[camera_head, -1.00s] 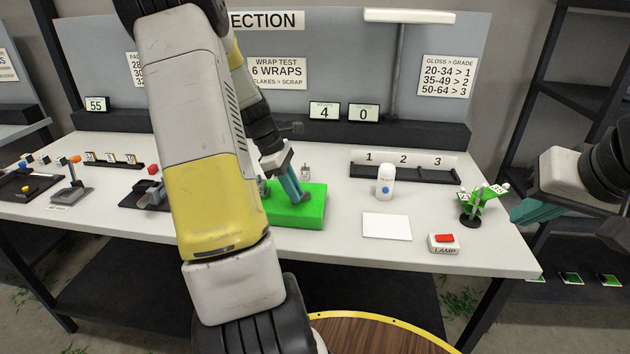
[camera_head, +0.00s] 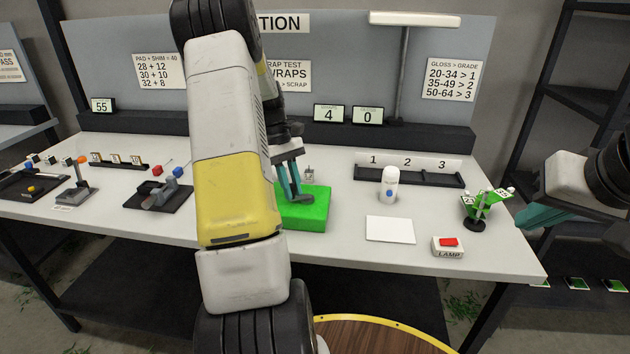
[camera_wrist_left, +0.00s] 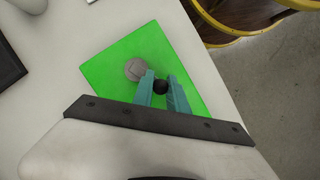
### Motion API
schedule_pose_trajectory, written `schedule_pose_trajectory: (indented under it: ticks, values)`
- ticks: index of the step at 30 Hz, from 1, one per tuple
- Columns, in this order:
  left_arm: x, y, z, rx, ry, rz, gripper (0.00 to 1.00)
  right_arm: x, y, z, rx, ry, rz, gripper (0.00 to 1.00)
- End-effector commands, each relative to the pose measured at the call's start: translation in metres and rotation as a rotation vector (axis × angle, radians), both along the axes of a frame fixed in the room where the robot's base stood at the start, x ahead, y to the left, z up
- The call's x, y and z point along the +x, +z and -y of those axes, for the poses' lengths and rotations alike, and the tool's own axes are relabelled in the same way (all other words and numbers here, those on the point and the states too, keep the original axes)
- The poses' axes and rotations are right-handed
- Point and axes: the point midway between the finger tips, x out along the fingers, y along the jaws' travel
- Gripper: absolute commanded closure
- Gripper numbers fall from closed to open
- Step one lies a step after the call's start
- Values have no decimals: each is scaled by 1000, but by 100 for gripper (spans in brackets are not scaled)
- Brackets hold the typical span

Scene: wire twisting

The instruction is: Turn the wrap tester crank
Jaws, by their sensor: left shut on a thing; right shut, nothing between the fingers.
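The wrap tester has a bright green base (camera_head: 305,215) on the table, which also fills the middle of the left wrist view (camera_wrist_left: 118,62). A grey round hub (camera_wrist_left: 135,69) stands on it. A dark round crank knob (camera_wrist_left: 160,87) sits beside the hub, between the teal fingers of my left gripper (camera_wrist_left: 161,84). That gripper (camera_head: 297,195) is shut on the knob, low over the green base in the head view. The crank arm itself is mostly hidden. My right gripper (camera_head: 535,216) is shut and empty beyond the table's right end.
Two displays behind read 4 (camera_head: 331,115) and 0 (camera_head: 367,115). A black fixture (camera_head: 160,195) stands left.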

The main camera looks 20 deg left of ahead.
Motion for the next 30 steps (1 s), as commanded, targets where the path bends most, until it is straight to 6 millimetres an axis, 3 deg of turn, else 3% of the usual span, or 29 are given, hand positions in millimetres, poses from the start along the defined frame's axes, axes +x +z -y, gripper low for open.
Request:
schedule_pose_trajectory:
  ticks: [30]
  values:
    - [40, 1, -7, 4, -942, 2, 100, 0, 0, 0, 0, 0, 0, 100]
